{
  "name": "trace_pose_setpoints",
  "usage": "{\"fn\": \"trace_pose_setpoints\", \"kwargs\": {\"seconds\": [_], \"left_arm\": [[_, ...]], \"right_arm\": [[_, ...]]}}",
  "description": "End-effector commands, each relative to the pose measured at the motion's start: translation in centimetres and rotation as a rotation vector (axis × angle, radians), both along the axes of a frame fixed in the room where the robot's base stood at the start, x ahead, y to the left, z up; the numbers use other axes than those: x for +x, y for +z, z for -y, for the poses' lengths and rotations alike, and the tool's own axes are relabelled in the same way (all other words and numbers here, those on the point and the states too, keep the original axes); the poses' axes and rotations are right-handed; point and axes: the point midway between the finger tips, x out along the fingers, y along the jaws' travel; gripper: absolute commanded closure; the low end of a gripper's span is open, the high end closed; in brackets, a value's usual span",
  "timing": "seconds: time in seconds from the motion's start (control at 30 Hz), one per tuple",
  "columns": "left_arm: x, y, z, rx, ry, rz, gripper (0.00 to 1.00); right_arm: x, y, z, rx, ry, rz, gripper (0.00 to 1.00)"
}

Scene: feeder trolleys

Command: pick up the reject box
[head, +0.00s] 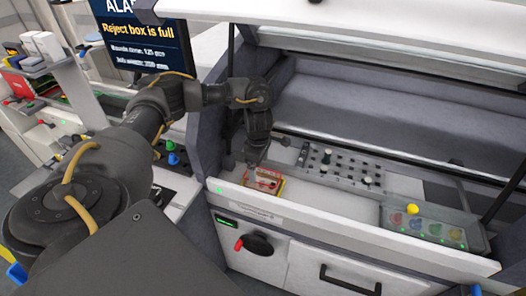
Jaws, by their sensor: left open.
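A small red and yellow box (266,181), which looks like the reject box, sits at the left end of the machine's pale inner ledge, behind the front panel. Its contents are too small to make out. My left arm reaches in from the left, under the raised cover. My left gripper (254,160) points down just above the back left of the box. It is open, and its fingers are small and dark here. I cannot tell whether they touch the box. My right gripper is not in view.
A screen (142,35) at the top reads "Reject box is full". The raised cover (400,38) hangs over the bay. A plate with dark and white pegs (340,167) lies right of the box. A grey panel with coloured buttons (432,229) is at the right. Shelves (40,75) stand left.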

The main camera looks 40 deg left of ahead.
Motion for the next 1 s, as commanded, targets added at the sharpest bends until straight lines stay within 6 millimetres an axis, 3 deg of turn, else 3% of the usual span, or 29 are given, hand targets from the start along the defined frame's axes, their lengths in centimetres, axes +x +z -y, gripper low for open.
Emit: {"fn": "trace_pose_setpoints", "kwargs": {"seconds": [0.23,0.63,0.93,1.0], "left_arm": [[-0.1,-0.7,0.0,0.0,0.001,-0.001,0.11],[-0.3,-5.1,-0.1,0.0,0.002,-0.002,0.11],[-0.3,-5.7,-0.1,0.0,0.001,0.0,0.11],[-0.3,-5.7,-0.1,0.0,0.001,0.0,0.2]], "right_arm": [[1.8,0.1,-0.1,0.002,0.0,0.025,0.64],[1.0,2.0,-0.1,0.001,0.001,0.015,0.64],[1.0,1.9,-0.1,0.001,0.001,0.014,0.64],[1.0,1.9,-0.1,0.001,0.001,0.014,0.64]]}}
